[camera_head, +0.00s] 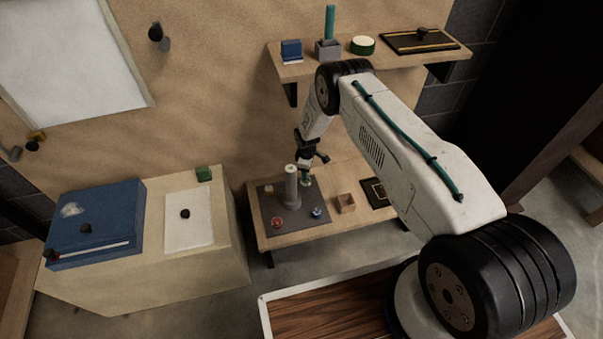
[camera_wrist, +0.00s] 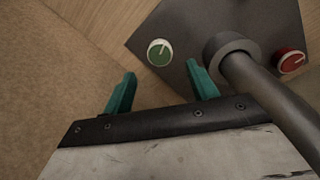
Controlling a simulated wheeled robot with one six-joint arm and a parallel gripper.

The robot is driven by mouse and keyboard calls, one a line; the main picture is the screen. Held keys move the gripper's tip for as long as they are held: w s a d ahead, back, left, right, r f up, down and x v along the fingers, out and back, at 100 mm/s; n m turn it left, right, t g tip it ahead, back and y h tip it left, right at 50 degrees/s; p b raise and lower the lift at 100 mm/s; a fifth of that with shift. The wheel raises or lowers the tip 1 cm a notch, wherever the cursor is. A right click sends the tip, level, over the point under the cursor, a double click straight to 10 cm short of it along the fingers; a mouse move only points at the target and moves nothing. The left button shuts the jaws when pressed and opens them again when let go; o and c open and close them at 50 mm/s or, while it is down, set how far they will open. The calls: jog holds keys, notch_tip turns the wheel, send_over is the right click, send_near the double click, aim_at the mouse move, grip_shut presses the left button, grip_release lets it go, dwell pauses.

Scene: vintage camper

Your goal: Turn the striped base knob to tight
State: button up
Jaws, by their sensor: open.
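A dark grey panel (camera_head: 298,228) lies on the low wooden shelf, with a pale upright post (camera_head: 291,187) on it. Around the post are small round knobs: a red knob (camera_head: 278,222), a blue knob (camera_head: 316,212), a cream knob (camera_head: 268,189) and a green knob (camera_wrist: 159,52). The green and red (camera_wrist: 291,62) knobs show pale pointer lines in the wrist view. I cannot tell which knob has a striped base. My gripper (camera_wrist: 160,74) is open and empty, its teal fingers apart. In the wrist view, the green knob appears just beyond the fingertips; contact is not visible.
The post (camera_wrist: 240,62) stands close to the right finger. A small wooden box (camera_head: 345,204) and a dark framed tile (camera_head: 378,192) are right of the panel. An upper shelf (camera_head: 380,62) holds several items. A blue binder (camera_head: 100,215) lies on a cabinet at left.

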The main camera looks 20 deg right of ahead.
jog(key=shift+w+d+f, duration=0.1)
jog(key=shift+d+f, duration=0.05)
jog(key=shift+f, duration=0.05)
jog(key=f, duration=0.7)
jog(key=shift+w+a+f, duration=0.2)
jog(key=shift+a, duration=0.05)
jog(key=shift+c, duration=0.4)
jog(key=c, duration=0.9)
